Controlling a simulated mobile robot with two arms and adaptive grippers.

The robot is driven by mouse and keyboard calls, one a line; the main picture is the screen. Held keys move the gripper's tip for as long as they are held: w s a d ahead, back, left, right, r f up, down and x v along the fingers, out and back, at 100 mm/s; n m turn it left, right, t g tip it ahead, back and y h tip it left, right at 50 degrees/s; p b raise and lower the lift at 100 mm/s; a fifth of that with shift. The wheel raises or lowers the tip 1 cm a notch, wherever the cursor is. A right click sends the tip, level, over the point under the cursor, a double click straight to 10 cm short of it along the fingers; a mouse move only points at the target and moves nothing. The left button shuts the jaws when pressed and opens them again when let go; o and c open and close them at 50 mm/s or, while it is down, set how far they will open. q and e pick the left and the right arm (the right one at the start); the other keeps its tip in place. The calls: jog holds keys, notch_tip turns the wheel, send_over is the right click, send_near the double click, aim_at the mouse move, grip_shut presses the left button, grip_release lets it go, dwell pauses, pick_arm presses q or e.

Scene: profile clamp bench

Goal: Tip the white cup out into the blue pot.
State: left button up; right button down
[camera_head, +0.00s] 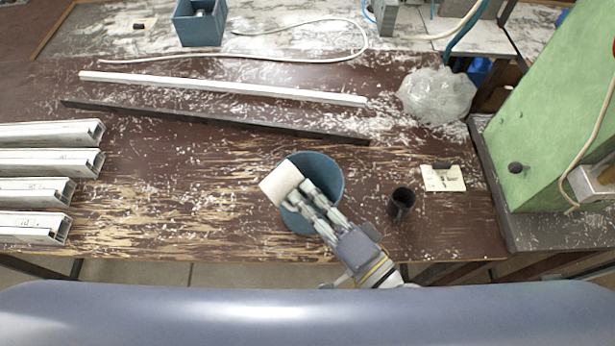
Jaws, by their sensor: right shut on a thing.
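The white cup (281,183) is in the grasp of my right gripper (297,194), over the upper left part of the blue pot. It looks tilted onto its side; its opening and any contents cannot be made out. The blue pot (327,172) stands upright on the worn brown bench near its front edge. The gripper and cup hide much of the pot's inside. My left gripper is not in view.
A dark mug (401,203) stands right of the pot, with a paper note (443,178) beyond it. Metal profiles (45,163) lie at the left, and a white bar (220,88) and a dark bar (215,121) lie behind. A plastic bag (437,95) and a green machine (555,110) are at the right.

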jog(key=shift+w+d+r+m, duration=0.15)
jog(key=shift+w+d+m, duration=0.05)
jog(key=shift+d+m, duration=0.1)
jog(key=shift+f, duration=0.2)
jog(key=shift+w+d+f+m+b, duration=0.1)
jog(key=shift+f+m+b, duration=0.35)
jog(key=shift+m, duration=0.45)
jog(key=shift+w+d+r+m, duration=0.1)
jog(key=shift+d+m, duration=0.05)
jog(key=shift+m, duration=0.35)
jog(key=shift+m, duration=0.3)
